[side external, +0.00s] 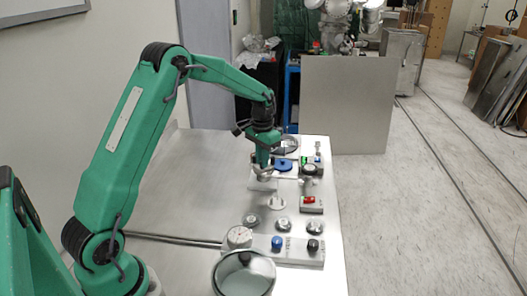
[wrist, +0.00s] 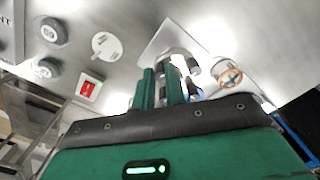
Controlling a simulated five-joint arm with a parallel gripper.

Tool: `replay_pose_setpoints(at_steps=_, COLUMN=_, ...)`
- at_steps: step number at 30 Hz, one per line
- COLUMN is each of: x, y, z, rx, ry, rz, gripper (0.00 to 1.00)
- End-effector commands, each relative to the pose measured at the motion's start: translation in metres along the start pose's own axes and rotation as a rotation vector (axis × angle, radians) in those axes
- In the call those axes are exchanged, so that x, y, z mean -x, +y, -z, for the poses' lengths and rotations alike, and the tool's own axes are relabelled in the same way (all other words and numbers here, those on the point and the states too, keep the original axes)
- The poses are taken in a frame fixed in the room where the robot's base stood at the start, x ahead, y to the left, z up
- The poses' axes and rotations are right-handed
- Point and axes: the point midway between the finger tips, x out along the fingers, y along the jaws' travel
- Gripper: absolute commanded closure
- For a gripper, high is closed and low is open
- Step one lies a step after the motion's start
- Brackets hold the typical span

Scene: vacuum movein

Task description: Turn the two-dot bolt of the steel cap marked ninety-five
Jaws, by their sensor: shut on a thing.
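My gripper (side external: 263,172) is shut on a small grey metal piece (wrist: 177,54), over or beside a white plate (side external: 262,186). The fingers hide part of the piece, and I cannot tell whether it is fixed to the plate. Steel caps stand in a row in the side view: left (side external: 250,222), middle (side external: 284,224) and right (side external: 314,226). Two round steel caps also show at the left of the wrist view, upper (wrist: 53,32) and lower (wrist: 46,69). Their numbers and dots are too small to read. My gripper is apart from that row.
A white disc (side external: 276,203) lies between my gripper and the caps. A red switch box (side external: 311,204) is to its right. The table's left side is clear.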

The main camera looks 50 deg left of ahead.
Motion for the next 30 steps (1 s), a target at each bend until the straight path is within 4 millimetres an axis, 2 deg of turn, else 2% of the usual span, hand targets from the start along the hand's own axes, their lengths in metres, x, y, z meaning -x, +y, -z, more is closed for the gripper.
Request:
replay_pose_setpoints(at_steps=9, x=0.001, y=0.0, z=0.0, rx=-0.001, ry=0.001, rz=0.0, gripper=1.0)
replay_pose_setpoints(at_steps=10, x=0.001, y=0.0, z=0.0, rx=-0.001, ry=0.001, rz=0.0, gripper=0.81)
replay_pose_setpoints(at_steps=12, x=0.001, y=0.0, z=0.0, rx=-0.001, ry=0.001, rz=0.0, gripper=0.68)
replay_pose_setpoints(at_steps=13, x=0.001, y=0.0, z=0.0, rx=-0.001, ry=0.001, rz=0.0, gripper=0.65)
replay_pose_setpoints(at_steps=23, x=0.002, y=0.0, z=0.0, rx=0.0, ry=0.001, rz=0.0, gripper=0.65)
replay_pose_setpoints(at_steps=30, x=0.017, y=0.0, z=0.001, rx=0.0, ry=0.003, rz=0.001, gripper=0.65)
